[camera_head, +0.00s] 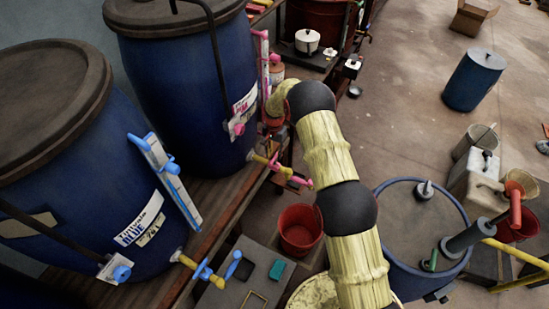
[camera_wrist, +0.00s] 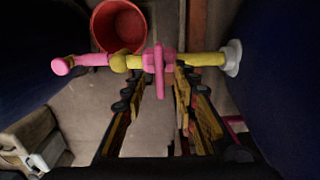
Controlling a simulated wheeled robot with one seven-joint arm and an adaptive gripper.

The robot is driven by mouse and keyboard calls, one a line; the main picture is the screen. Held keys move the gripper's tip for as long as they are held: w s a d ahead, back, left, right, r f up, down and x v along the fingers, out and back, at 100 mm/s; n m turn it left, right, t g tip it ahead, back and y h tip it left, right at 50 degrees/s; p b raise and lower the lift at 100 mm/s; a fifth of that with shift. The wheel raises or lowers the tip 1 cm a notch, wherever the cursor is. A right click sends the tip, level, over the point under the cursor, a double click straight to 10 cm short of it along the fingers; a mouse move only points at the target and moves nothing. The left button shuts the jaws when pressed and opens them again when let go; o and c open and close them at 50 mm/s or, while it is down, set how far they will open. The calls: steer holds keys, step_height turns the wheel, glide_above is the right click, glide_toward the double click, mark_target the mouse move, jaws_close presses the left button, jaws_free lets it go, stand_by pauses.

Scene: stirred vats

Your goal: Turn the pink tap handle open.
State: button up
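The pink tap handle (camera_wrist: 158,72) stands in the middle of the wrist view, on a yellow pipe (camera_wrist: 207,59) that runs right to a pale flange on a dark blue vat. A pink spout end (camera_wrist: 62,66) points left. My gripper (camera_wrist: 160,84) is open, one finger on each side of the handle; contact is not clear. In the head view the pink tap (camera_head: 285,171) juts from the foot of the rear blue vat (camera_head: 188,75). There my arm and the dark clutter hide most of the gripper.
A red bucket (camera_head: 300,229) stands below the tap; it also shows in the wrist view (camera_wrist: 118,26). The front blue vat (camera_head: 60,190) has its own tap with a blue handle (camera_head: 206,273). A large open blue barrel (camera_head: 455,262) stands right of my arm. Open floor lies at upper right.

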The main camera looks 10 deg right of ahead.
mark_target(274, 157)
steer(key=shift+f, duration=1.85)
steer(key=shift+c, duration=0.4)
jaws_close()
